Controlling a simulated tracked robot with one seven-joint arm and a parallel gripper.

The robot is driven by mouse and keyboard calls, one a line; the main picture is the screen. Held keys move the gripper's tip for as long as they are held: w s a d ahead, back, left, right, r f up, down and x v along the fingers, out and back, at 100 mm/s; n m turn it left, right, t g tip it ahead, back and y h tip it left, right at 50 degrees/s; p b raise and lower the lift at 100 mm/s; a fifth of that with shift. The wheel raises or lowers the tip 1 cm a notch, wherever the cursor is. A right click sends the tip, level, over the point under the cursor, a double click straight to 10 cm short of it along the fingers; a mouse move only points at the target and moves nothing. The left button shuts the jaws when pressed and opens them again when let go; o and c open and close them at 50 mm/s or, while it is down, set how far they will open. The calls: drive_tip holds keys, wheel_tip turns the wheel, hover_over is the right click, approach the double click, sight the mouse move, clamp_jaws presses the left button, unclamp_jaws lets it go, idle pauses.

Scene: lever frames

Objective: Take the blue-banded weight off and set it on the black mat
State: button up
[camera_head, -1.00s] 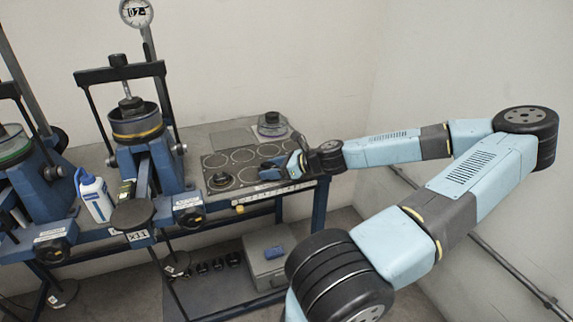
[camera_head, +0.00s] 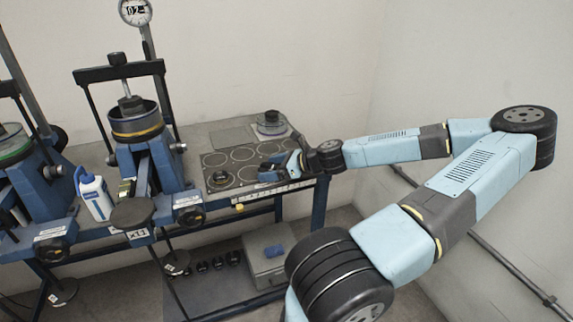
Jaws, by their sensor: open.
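The black mat (camera_head: 214,160) with several pale circles lies on the bench, right of the middle lever frame. My gripper (camera_head: 270,172) is open at the mat's right side, low over it or on it; I cannot tell whether it touches. Its fingers are small and partly hidden by my wrist. A small dark weight (camera_head: 221,179) sits at the mat's front left. I cannot make out a blue band on any weight. The middle frame's hanger plate (camera_head: 133,212) carries a pale tag; a rod hangs below it, with a disc (camera_head: 175,264) near its foot.
The middle lever frame (camera_head: 152,160) holds a yellow-banded cell. A white bottle (camera_head: 96,198) stands left of it. Below are small dark weights (camera_head: 218,263) and a grey box (camera_head: 268,262). Walls stand behind and right.

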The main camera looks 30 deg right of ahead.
drive_tip(key=shift+s+d+r, duration=0.25)
drive_tip(key=shift+s+d, duration=0.2)
drive_tip(key=shift+d, duration=0.05)
drive_tip(key=v, duration=1.2)
drive_tip(key=shift+s, duration=0.2)
